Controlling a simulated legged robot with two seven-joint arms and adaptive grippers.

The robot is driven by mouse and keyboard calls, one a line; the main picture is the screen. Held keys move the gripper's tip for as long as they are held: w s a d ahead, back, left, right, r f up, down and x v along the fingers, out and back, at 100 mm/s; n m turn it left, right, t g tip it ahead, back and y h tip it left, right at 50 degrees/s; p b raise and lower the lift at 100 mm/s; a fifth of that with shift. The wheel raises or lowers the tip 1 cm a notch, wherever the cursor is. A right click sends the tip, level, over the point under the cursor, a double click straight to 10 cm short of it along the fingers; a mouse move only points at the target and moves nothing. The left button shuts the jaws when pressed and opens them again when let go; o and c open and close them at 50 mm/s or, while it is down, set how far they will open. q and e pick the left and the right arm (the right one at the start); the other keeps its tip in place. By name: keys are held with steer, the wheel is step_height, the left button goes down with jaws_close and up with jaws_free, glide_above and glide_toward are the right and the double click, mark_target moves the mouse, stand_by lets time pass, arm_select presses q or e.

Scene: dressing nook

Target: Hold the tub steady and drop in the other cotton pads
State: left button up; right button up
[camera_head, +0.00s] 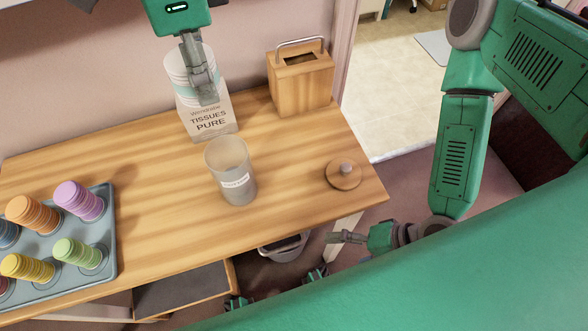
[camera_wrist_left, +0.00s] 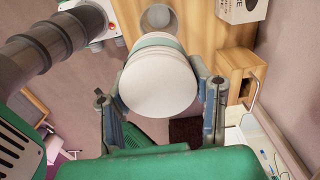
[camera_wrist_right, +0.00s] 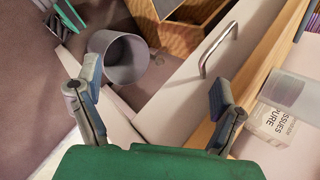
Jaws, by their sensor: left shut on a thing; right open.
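The frosted tub (camera_head: 231,172) with a white label stands upright and open on the wooden table; it also shows at the right of the right wrist view (camera_wrist_right: 290,92). My left gripper (camera_head: 205,92) is shut on a stack of white cotton pads (camera_wrist_left: 160,85) with a pale teal band. It holds the stack in the air, behind the tub and in front of the tissue box in the head view. My right gripper (camera_head: 350,238) is open and empty, beyond the table's front edge, apart from the tub. The round wooden lid (camera_head: 344,178) with a grey knob lies right of the tub.
A tissue box (camera_head: 209,122) stands behind the tub. A wooden box with a metal handle (camera_head: 300,82) is at the back right. A grey tray (camera_head: 105,262) with several coloured stacks sits at the left. A bin (camera_wrist_right: 120,58) is below the table. Table around the tub is clear.

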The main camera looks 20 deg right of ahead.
step_height(320, 180, up, 3)
steer(key=a+m+t+y, duration=0.2)
steer(key=m+t, duration=0.1)
steer(key=m, duration=0.2)
steer(key=m+t+y, duration=0.4)
steer(key=m+y, duration=0.1)
steer(key=m, duration=0.7)
glide_toward(212, 161)
steer(key=x, duration=0.6)
steer(key=shift+w+a+f, duration=0.1)
steer(key=shift+w+a, duration=0.1)
steer(key=shift+w, duration=0.05)
steer(key=shift+d, duration=0.1)
